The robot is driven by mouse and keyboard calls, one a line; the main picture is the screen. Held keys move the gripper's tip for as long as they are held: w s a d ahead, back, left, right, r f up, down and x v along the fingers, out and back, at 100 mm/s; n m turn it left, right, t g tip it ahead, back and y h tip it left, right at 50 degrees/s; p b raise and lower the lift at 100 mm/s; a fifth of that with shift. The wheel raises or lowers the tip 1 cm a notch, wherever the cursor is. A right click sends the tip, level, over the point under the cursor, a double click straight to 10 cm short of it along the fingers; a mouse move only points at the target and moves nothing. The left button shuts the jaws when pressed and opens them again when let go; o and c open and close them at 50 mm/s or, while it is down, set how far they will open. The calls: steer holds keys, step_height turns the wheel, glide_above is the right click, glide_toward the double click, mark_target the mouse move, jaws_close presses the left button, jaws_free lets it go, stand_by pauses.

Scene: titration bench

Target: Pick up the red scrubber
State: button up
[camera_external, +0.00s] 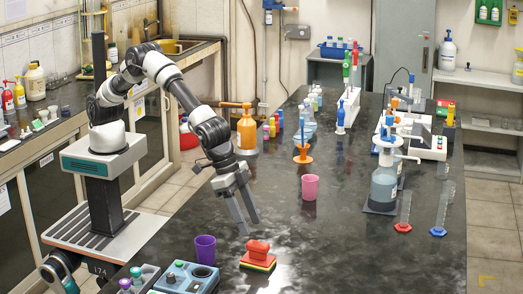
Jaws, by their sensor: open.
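The red scrubber (258,249) sits on the near part of the dark bench. It has a red knob-like top, and its lower part shows red, yellow and green layers. My gripper (251,228) hangs just above it, with its two long grey fingers pointing down and spread apart. The gripper is open and empty. From this view I cannot tell how far the fingertips are above the scrubber or whether they touch it.
A purple cup (205,250) stands left of the scrubber. A blue-grey device (185,279) is at the near left edge. A pink cup (309,187) and an orange-topped bottle (246,130) stand farther back. The bench (345,250) right of the scrubber is clear.

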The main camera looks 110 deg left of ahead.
mark_target(257, 243)
steer(key=shift+d+p+x, duration=0.2)
steer(key=shift+x, duration=1.25)
steer(key=shift+d+p+x, duration=0.15)
steer(key=shift+d+x, duration=0.05)
steer(key=shift+x, duration=1.3)
steer(key=shift+w+r, duration=0.15)
jaws_close()
